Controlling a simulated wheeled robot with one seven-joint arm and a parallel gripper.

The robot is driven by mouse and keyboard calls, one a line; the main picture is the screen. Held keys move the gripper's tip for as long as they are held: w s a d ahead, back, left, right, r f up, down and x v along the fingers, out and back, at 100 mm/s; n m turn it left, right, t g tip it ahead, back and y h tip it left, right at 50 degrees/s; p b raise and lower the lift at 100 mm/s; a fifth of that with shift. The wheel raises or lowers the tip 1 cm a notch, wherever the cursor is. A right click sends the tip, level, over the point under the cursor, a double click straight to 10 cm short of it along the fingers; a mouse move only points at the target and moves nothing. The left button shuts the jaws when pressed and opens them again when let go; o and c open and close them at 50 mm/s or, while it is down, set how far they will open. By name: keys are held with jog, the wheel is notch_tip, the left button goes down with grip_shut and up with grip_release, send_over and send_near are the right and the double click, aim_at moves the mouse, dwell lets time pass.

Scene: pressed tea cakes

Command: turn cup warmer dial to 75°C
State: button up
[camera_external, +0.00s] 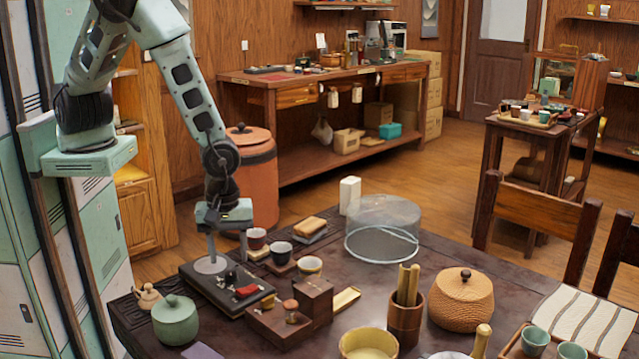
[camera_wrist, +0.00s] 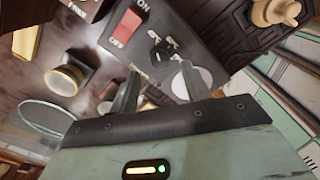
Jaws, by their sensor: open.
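The cup warmer (camera_external: 225,296) is a flat dark box with a pale round plate (camera_external: 209,265) at the table's left side. In the wrist view, its black dial (camera_wrist: 160,56) stands on the dark panel (camera_wrist: 195,30) among white temperature marks, too small to read surely. I cannot tell where the dial points. A red ON/OFF switch (camera_wrist: 125,28) sits beside it. My gripper (camera_wrist: 160,70) is open, its two fingers apart and pointing toward the dial, with nothing between them. In the external view my gripper (camera_external: 216,246) hangs just above the warmer; the fingers are hard to make out.
A wooden box (camera_external: 315,300) is close on the right. A glass dome (camera_external: 385,222) stands farther back.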

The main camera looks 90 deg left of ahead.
aim_at(231, 272)
jog(key=shift+f, duration=2.2)
jog(key=c, duration=1)
